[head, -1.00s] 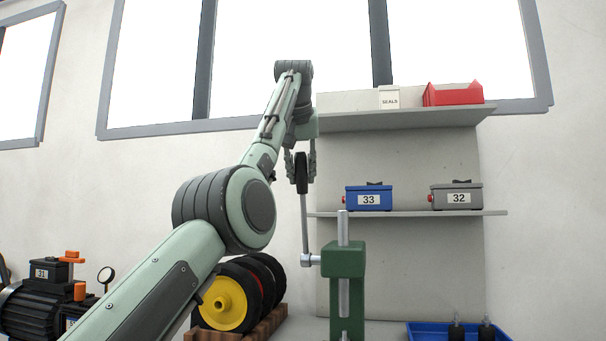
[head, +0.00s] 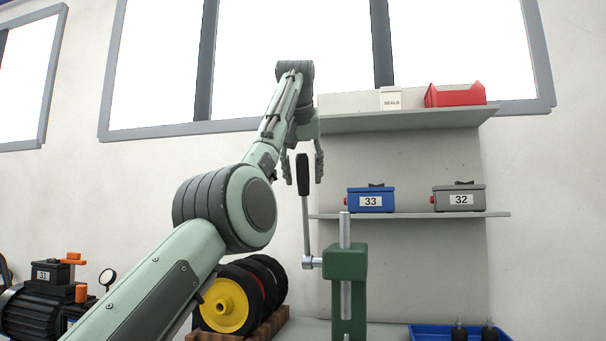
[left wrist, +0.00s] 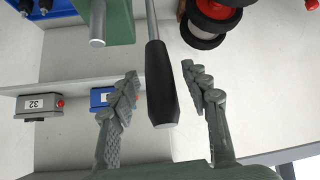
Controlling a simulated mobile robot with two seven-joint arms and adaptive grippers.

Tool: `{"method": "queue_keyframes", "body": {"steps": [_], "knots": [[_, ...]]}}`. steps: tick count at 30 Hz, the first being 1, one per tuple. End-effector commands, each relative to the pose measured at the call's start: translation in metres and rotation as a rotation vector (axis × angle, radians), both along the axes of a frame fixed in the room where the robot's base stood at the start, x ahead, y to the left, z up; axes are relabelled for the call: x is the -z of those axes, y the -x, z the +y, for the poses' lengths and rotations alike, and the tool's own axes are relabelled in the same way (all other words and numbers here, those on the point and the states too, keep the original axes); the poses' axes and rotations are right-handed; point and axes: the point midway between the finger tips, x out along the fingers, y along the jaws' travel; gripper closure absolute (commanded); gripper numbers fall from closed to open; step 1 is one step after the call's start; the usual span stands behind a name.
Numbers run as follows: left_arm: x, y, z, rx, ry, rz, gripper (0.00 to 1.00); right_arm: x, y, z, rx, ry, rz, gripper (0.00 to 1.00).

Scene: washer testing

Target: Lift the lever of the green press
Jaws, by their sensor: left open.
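The green press (head: 346,262) stands at the lower middle of the head view, with a steel ram rod through its top. Its lever (head: 305,225) is a grey rod that rises nearly upright from a pivot on the press's left side and ends in a black handle (head: 303,174). My left gripper (head: 303,180) is open, with its fingers apart on either side of the handle. In the left wrist view the black handle (left wrist: 160,90) lies between the spread fingers (left wrist: 165,88), and gaps show on both sides. My right gripper is not in view.
A shelf (head: 420,215) behind holds a blue box marked 33 (head: 370,198) and a grey box marked 32 (head: 459,197). Wheels (head: 228,304) stand in a rack left of the press. A blue tray (head: 425,332) is at lower right.

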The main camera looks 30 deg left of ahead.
Motion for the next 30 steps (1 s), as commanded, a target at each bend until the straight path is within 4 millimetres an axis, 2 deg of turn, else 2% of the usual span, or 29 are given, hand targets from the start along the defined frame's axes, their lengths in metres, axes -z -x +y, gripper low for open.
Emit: {"method": "queue_keyframes", "body": {"steps": [16, 21, 30], "knots": [[-0.072, 0.066, -0.030, 0.001, -0.002, -0.005, 0.53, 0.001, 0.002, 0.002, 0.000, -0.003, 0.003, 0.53], [-0.081, 0.075, -0.034, 0.001, -0.001, -0.004, 0.53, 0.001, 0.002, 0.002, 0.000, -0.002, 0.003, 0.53], [-0.082, 0.077, -0.034, 0.001, -0.001, -0.003, 0.53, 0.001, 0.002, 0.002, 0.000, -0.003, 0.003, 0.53]]}}
